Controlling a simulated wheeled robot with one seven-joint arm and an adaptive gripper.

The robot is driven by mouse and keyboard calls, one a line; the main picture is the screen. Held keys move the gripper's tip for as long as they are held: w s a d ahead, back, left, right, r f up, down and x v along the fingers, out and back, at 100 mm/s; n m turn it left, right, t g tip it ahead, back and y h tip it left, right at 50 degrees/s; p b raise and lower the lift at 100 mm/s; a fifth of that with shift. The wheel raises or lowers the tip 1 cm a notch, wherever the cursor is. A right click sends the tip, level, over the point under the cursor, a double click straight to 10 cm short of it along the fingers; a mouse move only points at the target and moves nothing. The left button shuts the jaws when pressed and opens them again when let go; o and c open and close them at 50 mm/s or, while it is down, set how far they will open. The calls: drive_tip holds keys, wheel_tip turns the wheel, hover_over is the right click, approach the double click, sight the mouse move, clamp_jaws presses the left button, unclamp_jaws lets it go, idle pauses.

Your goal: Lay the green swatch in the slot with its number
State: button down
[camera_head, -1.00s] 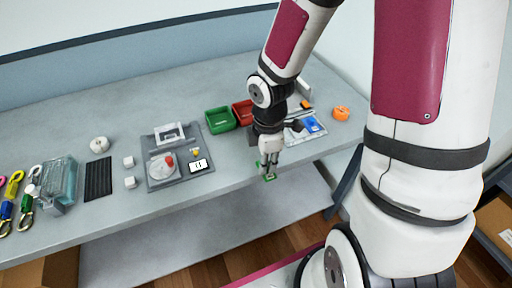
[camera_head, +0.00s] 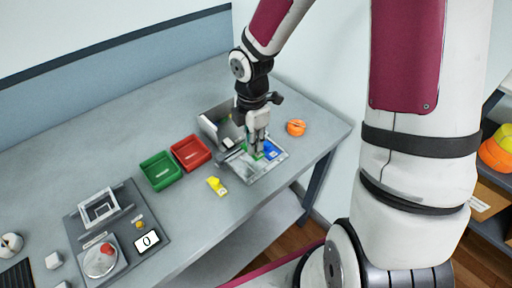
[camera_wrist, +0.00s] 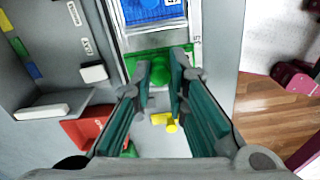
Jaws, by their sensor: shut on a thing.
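My gripper (camera_head: 256,152) is over the slotted tray (camera_head: 262,172) at the right of the table, fingers pointing down. It is shut on the green swatch (camera_wrist: 150,56), whose green also shows at the fingertips in the head view. In the wrist view my gripper (camera_wrist: 162,72) has the swatch beyond its fingertips, just beside the blue swatch (camera_wrist: 150,10). The blue swatch also shows in the head view (camera_head: 271,152), in the tray. I cannot tell whether the green swatch touches the tray floor. The fingers partly hide it, and no slot number under it is readable.
Red (camera_head: 190,153) and green (camera_head: 160,171) bins, a yellow object (camera_head: 217,186) and an orange roll (camera_head: 296,127) are nearby.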

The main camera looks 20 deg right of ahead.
drive_tip(key=shift+w+d+f, duration=0.15)
drive_tip(key=shift+d, duration=0.1)
drive_tip(key=shift+f+b, duration=0.45)
drive_tip(key=shift+b, duration=0.2)
drive_tip(key=shift+f+b, duration=0.95)
drive_tip(key=shift+f, duration=0.55)
drive_tip(key=shift+f, duration=0.2)
drive_tip(key=c, duration=1.5)
unclamp_jaws()
drive_tip(key=shift+o, duration=0.5)
drive_tip(key=o, duration=0.3)
